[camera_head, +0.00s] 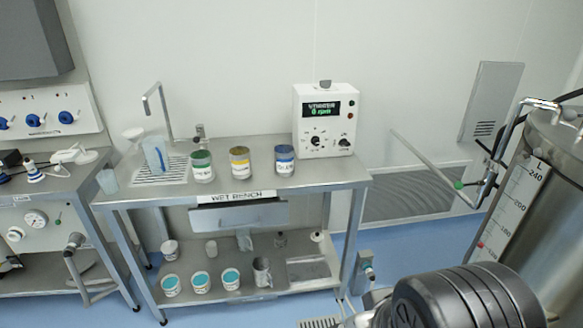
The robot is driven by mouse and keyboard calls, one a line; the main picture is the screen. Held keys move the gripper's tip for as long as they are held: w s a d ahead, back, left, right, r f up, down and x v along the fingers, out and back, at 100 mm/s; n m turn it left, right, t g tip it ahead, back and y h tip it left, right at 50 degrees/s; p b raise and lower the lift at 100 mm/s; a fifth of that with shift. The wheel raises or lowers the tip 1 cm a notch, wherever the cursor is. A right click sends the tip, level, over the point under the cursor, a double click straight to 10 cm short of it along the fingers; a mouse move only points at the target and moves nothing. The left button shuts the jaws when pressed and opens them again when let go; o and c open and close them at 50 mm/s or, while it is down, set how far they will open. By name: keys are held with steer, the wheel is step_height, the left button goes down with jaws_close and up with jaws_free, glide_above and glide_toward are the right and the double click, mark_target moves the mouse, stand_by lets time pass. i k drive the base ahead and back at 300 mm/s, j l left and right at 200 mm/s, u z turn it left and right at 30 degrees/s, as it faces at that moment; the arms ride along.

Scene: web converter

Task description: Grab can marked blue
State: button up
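The can marked blue (284,160) stands upright on the wet bench top (325,176), with a blue top and a blue band. It is the rightmost of three similar cans. A can marked yellow (240,163) stands to its left, and a can marked green (202,166) stands left of that. The three cans are apart from each other. Nothing is touching the blue can that I can see. My gripper is not in view. A dark ribbed rounded part at the lower right looks like part of my arm, well apart from the cans.
A white control box (326,121) stands right behind the blue can. A tap (162,110) and a clear blue jug (156,154) are at the left. The lower shelf holds several pots (201,282). A large steel tank (540,215) is at the right. Blue floor (415,240) lies between.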

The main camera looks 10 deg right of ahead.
mark_target(284, 160)
steer(key=i+j+z, duration=0.3)
steer(key=i+j, duration=0.25)
steer(key=i, duration=0.4)
steer(key=i+j+z, duration=0.3)
steer(key=i+j, duration=0.5)
steer(key=i, duration=0.1)
